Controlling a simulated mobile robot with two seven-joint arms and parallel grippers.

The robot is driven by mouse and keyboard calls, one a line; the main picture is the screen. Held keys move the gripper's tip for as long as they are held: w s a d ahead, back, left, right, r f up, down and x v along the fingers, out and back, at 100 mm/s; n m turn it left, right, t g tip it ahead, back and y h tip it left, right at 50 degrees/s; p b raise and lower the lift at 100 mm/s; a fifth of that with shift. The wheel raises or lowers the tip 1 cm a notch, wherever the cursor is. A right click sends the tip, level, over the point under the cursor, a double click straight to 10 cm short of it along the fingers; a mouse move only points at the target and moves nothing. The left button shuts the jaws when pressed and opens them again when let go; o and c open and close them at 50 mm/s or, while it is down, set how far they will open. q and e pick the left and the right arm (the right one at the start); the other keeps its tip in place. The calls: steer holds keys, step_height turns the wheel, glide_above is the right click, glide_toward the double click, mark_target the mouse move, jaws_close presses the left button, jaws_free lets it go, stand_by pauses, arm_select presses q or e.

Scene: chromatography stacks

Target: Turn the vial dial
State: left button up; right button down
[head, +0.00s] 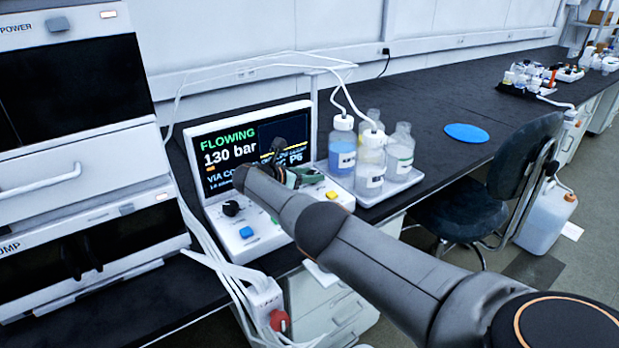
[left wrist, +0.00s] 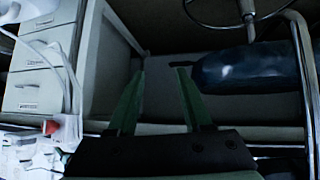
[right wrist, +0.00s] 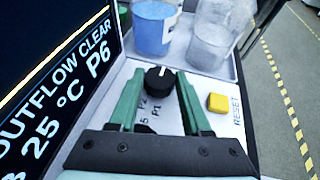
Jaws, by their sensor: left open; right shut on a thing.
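The vial dial (right wrist: 160,79) is a black round knob with a white pointer line, on the white sloped panel of the control console (head: 270,229). Labels P1 and P2 show beside it. My right gripper (right wrist: 159,76) has its green fingers on either side of the knob, shut on it. In the head view my right gripper (head: 297,177) reaches over the console and the dial is hidden behind my arm. The screen (head: 240,150) reads FLOWING, 130 bar and P6. My left gripper (left wrist: 161,71) is open and empty, below the bench near white drawers.
A second black knob (head: 231,208), a blue button (head: 246,232) and a yellow button (head: 332,195) sit on the console. A tray (head: 408,183) of bottles stands at its right. A dark chair (head: 470,205) stands before the bench.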

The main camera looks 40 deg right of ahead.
steer(key=shift+d+r, duration=0.1)
steer(key=shift+d, duration=0.05)
steer(key=shift+c, duration=1.8)
jaws_free()
steer(key=shift+a+r+p, duration=0.25)
steer(key=shift+a+p, duration=0.2)
steer(key=shift+p, duration=0.15)
steer(key=p+v, duration=0.3)
steer(key=v, duration=0.1)
steer(key=shift+d+r+p, duration=0.1)
steer(key=shift+r+p, duration=0.1)
steer(key=shift+p, duration=0.1)
steer(key=p+v, duration=0.1)
steer(key=v, duration=0.2)
steer(key=p+v, duration=0.1)
steer(key=v, duration=0.2)
steer(key=shift+f, duration=0.2)
steer(key=shift+p+v, duration=0.4)
steer(key=shift+v, duration=0.45)
arm_select(q)
steer(key=r, duration=0.1)
steer(key=a+r, duration=0.1)
steer(key=r, duration=0.2)
steer(key=shift+s+a+r, duration=0.3)
steer(key=shift+s+r, duration=0.05)
arm_select(e)
steer(key=shift+f, duration=0.15)
